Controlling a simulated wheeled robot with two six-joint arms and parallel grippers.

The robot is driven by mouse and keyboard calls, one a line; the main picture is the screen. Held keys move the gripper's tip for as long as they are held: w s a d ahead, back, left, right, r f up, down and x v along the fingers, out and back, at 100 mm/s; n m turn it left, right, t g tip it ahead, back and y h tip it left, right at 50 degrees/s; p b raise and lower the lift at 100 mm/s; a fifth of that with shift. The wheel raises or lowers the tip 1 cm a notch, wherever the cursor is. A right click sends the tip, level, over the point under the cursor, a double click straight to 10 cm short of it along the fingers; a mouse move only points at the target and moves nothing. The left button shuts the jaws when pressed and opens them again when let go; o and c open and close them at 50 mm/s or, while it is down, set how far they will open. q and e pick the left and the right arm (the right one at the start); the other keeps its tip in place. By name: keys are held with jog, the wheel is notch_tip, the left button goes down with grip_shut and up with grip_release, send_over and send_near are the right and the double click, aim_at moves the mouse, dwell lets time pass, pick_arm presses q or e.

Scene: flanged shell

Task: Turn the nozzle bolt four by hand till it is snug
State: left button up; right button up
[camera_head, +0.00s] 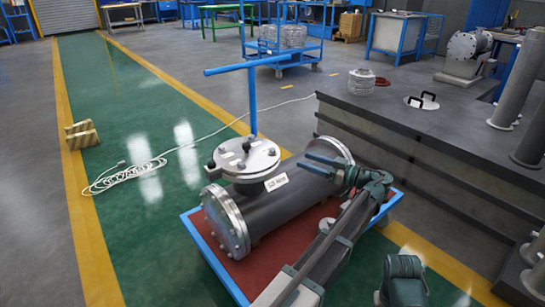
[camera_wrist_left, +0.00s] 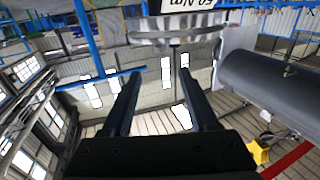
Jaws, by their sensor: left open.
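The flanged shell (camera_head: 290,205) is a dark grey cylinder lying on its side, with bolted end flanges. Its upright nozzle carries a round pale flange cover (camera_head: 246,157) with bolts around the rim. I cannot tell which bolt is number four. My left gripper (camera_head: 306,161) is to the right of the nozzle, above the shell, with its fingers towards the nozzle. In the left wrist view its two dark fingers (camera_wrist_left: 160,74) are apart with nothing between them. The flange edge (camera_wrist_left: 175,38) shows beyond the fingertips, with bolt ends below it.
The shell rests on a red-decked cart with a blue frame (camera_head: 212,262) and a tall blue handle (camera_head: 252,95). A dark bench (camera_head: 440,125) stands at the right. A white cable coil (camera_head: 125,177) lies on the green floor at the left.

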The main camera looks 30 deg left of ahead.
aim_at(272, 149)
pick_arm(q)
jog(key=a, duration=1.3)
jog(key=shift+w+a, duration=0.25)
jog(key=shift+a, duration=0.15)
grip_shut()
